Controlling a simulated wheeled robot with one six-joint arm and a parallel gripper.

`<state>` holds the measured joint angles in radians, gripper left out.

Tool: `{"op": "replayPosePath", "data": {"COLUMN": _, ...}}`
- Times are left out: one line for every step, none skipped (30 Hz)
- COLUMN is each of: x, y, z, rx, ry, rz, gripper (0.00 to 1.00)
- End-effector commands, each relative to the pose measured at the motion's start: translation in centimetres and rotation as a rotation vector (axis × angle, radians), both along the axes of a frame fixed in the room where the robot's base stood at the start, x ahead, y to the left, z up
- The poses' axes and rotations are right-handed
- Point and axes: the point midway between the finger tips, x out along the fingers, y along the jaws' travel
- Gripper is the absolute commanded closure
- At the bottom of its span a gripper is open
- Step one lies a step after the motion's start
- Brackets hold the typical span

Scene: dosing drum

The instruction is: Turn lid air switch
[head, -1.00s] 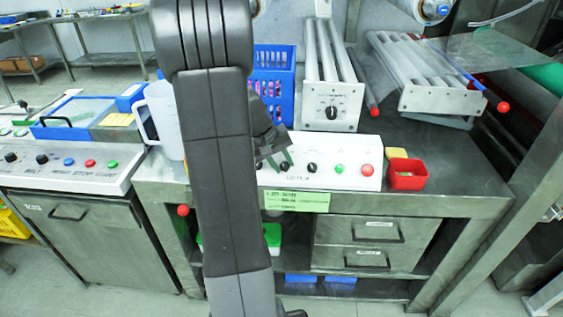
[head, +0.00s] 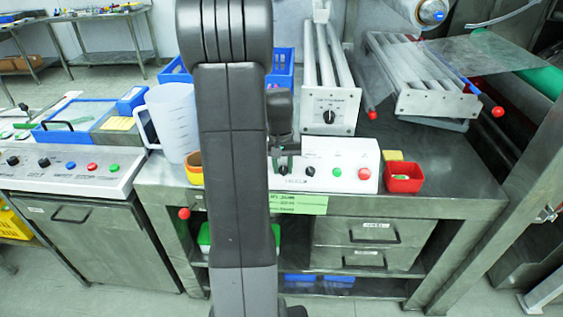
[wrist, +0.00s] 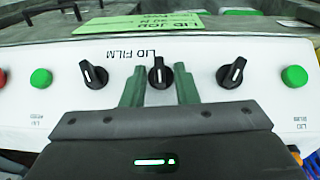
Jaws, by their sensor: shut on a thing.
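The white control panel (head: 325,183) stands on the metal bench and fills much of the wrist view (wrist: 215,105). My gripper (head: 284,160) is at its left visible part. In the wrist view my gripper (wrist: 159,84) has its two green fingers on either side of the middle black rotary knob (wrist: 159,70), shut on it. This knob's white mark stands upright in that view. A second black knob (wrist: 94,74) is to its left, turned at a slant, and a third (wrist: 231,72) to its right. "LID FILM" is printed between the left and middle knobs; no "lid air" label is readable.
Green buttons (wrist: 41,78) and (wrist: 294,76) flank the knobs, with a red button (head: 363,173) at the panel's end. A red bin (head: 404,177) stands right of the panel, a roller unit (head: 330,113) behind, and a clear jug (head: 172,120) left. My arm hides the panel's left part.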

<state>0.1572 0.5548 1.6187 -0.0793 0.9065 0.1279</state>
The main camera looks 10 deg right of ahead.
Motion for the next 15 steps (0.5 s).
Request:
{"op": "replayPosePath", "data": {"x": 0.05, "y": -0.28, "z": 0.30, "rx": 0.036, "ry": -0.014, "rz": -0.030, "gripper": 0.96}}
{"op": "replayPosePath", "data": {"x": 0.05, "y": -0.31, "z": 0.29, "rx": 0.058, "ry": -0.020, "rz": -0.047, "gripper": 0.96}}
{"op": "replayPosePath", "data": {"x": 0.02, "y": -0.41, "z": 0.25, "rx": 0.089, "ry": -0.029, "rz": -0.070, "gripper": 0.96}}
{"op": "replayPosePath", "data": {"x": 0.00, "y": -0.43, "z": 0.21, "rx": 0.110, "ry": -0.035, "rz": -0.085, "gripper": 0.96}}
{"op": "replayPosePath", "data": {"x": -0.04, "y": -0.49, "z": 0.17, "rx": 0.132, "ry": -0.040, "rz": -0.102, "gripper": 0.96}}
{"op": "replayPosePath", "data": {"x": -0.06, "y": -0.55, "z": 0.13, "rx": 0.161, "ry": -0.049, "rz": -0.122, "gripper": 0.96}}
{"op": "replayPosePath", "data": {"x": -0.06, "y": -0.57, "z": 0.11, "rx": 0.182, "ry": -0.055, "rz": -0.136, "gripper": 0.96}}
{"op": "replayPosePath", "data": {"x": -0.08, "y": -0.64, "z": 0.08, "rx": 0.202, "ry": -0.062, "rz": -0.153, "gripper": 0.96}}
{"op": "replayPosePath", "data": {"x": -0.08, "y": -0.67, "z": 0.04, "rx": 0.229, "ry": -0.070, "rz": -0.171, "gripper": 0.96}}
{"op": "replayPosePath", "data": {"x": -0.09, "y": -0.72, "z": 0.02, "rx": 0.247, "ry": -0.076, "rz": -0.184, "gripper": 0.96}}
{"op": "replayPosePath", "data": {"x": -0.12, "y": -0.77, "z": -0.02, "rx": 0.266, "ry": -0.081, "rz": -0.199, "gripper": 0.96}}
{"op": "replayPosePath", "data": {"x": -0.15, "y": -0.78, "z": -0.05, "rx": 0.291, "ry": -0.087, "rz": -0.215, "gripper": 0.96}}
{"op": "replayPosePath", "data": {"x": -0.17, "y": -0.79, "z": -0.08, "rx": 0.308, "ry": -0.092, "rz": -0.227, "gripper": 0.96}}
{"op": "replayPosePath", "data": {"x": -0.21, "y": -0.84, "z": -0.10, "rx": 0.323, "ry": -0.096, "rz": -0.239, "gripper": 0.96}}
{"op": "replayPosePath", "data": {"x": -0.20, "y": -0.87, "z": -0.12, "rx": 0.343, "ry": -0.103, "rz": -0.254, "gripper": 0.96}}
